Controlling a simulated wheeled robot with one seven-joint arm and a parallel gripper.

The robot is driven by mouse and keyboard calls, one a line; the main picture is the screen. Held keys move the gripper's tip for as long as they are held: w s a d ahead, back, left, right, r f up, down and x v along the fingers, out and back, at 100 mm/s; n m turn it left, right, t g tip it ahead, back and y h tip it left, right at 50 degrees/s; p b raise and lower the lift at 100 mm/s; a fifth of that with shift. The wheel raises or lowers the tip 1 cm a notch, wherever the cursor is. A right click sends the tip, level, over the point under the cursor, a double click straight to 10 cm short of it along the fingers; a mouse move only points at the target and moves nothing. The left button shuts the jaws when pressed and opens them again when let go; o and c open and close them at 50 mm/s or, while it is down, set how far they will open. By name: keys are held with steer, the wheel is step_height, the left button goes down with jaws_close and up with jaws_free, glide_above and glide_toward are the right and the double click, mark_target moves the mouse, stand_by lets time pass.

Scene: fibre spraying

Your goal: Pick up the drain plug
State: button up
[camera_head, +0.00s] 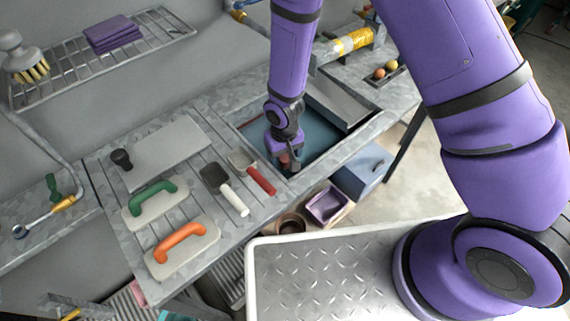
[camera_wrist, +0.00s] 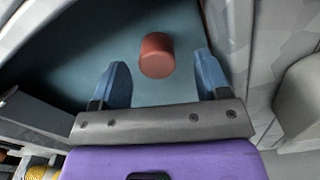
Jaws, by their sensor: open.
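The drain plug (camera_wrist: 157,55) is a short reddish-brown cylinder on the blue-grey floor of the sink basin. In the wrist view it shows between and a little beyond the two blue fingers of my gripper (camera_wrist: 160,82). The fingers are spread apart, with space on both sides of the plug, and nothing is held. In the head view my gripper (camera_head: 288,164) reaches down into the basin (camera_head: 318,135) near its front edge. There the plug is mostly hidden by the gripper; I cannot tell whether they touch.
Basin walls stand close around my gripper. A tilted grey panel (camera_head: 338,97) lies at the basin's right.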

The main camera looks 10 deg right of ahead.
mark_target(285, 166)
steer(key=shift+d+f, duration=0.15)
steer(key=shift+f, duration=2.05)
steer(key=shift+c, duration=0.5)
steer(key=c, duration=0.9)
